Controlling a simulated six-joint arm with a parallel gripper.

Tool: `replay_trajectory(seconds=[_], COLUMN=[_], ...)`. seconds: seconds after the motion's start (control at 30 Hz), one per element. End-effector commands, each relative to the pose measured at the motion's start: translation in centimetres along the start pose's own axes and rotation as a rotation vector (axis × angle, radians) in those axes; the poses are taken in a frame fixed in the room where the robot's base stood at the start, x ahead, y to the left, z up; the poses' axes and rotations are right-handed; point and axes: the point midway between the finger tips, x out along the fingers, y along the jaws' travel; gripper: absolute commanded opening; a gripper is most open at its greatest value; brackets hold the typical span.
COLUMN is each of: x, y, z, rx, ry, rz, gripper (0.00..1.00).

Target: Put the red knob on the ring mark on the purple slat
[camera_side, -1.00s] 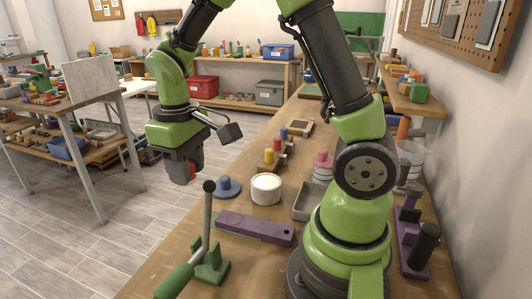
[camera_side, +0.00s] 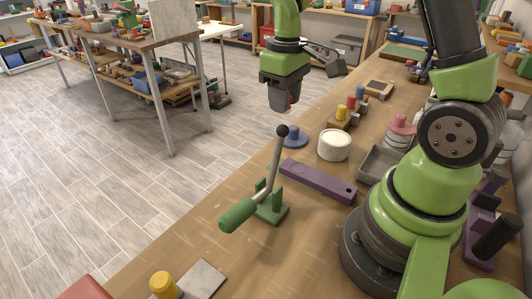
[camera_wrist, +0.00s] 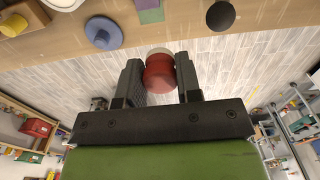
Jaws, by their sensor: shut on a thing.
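My gripper (camera_side: 283,104) hangs in the air near the table's left edge, beyond the blue knob. In the wrist view it (camera_wrist: 161,82) is shut on the red knob (camera_wrist: 159,75), which sits between the two fingers and shows a pale end. In the side view I cannot make out the red knob. The purple slat (camera_side: 315,180) lies on the table, nearer the side camera than my gripper and apart from it. A dark round spot shows near its right end. I cannot make out the ring mark. A bit of purple (camera_wrist: 147,4) shows at the wrist view's top edge.
A green lever with a black ball (camera_side: 282,131) rises in front of the slat. A blue knob on a disc (camera_side: 295,136), a white round tub (camera_side: 334,146) and a grey tray (camera_side: 378,165) stand behind the slat. Open floor lies left of the table.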

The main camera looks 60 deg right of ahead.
Motion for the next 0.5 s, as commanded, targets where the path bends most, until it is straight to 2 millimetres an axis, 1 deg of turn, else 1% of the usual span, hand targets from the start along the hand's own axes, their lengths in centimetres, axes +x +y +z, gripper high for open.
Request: replay_trajectory(seconds=[0.03,0.1,0.3,0.37,0.5], x=[0.7,1.9,4.8,5.8,8.6], y=[0.7,1.3,2.2,2.2,2.2], z=[0.5,1.3,3.1,3.4,3.5], rx=[-0.021,-0.077,-0.218,-0.238,-0.248], ry=[-0.007,-0.009,-0.005,-0.006,-0.006], rz=[-0.002,-0.004,-0.004,-0.004,-0.004], gripper=[0.13,0.13,0.13,0.13,0.13])
